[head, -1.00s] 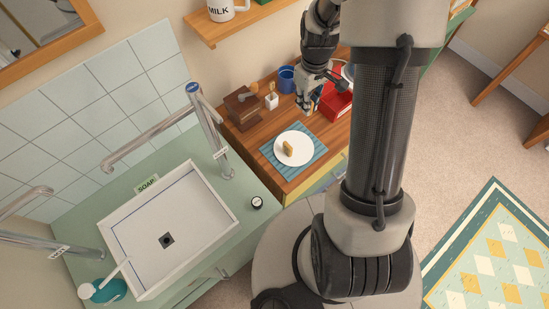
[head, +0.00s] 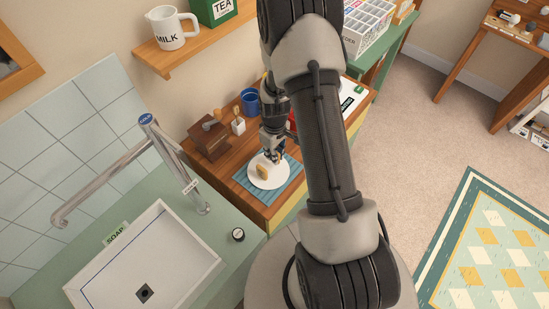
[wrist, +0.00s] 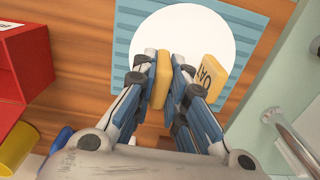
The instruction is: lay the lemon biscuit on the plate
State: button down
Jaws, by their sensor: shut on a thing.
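My gripper (wrist: 166,76) is shut on a yellow biscuit (wrist: 161,82), which stands on edge between the blue-padded fingers. Its face is turned away, so no label shows. The white plate (wrist: 185,35) is just beyond the fingertips, and the held biscuit overlaps its near edge in the wrist view; I cannot tell whether they touch. A second biscuit (wrist: 213,72), with letters like "OA", is on the plate to the right of my gripper. In the head view, my gripper (head: 272,157) is over the back of the plate (head: 272,182), behind that second biscuit (head: 262,172).
The plate sits on a blue ribbed mat (head: 247,187) on the wooden counter. A red box (wrist: 22,70) is left in the wrist view. The sink (head: 150,265) is left.

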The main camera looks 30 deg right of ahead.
jog(key=shift+f, duration=1.2)
jog(key=shift+f+b, duration=0.2)
jog(key=shift+b, duration=0.15)
jog(key=c, duration=1.6)
grip_release()
jog(key=shift+r, duration=0.15)
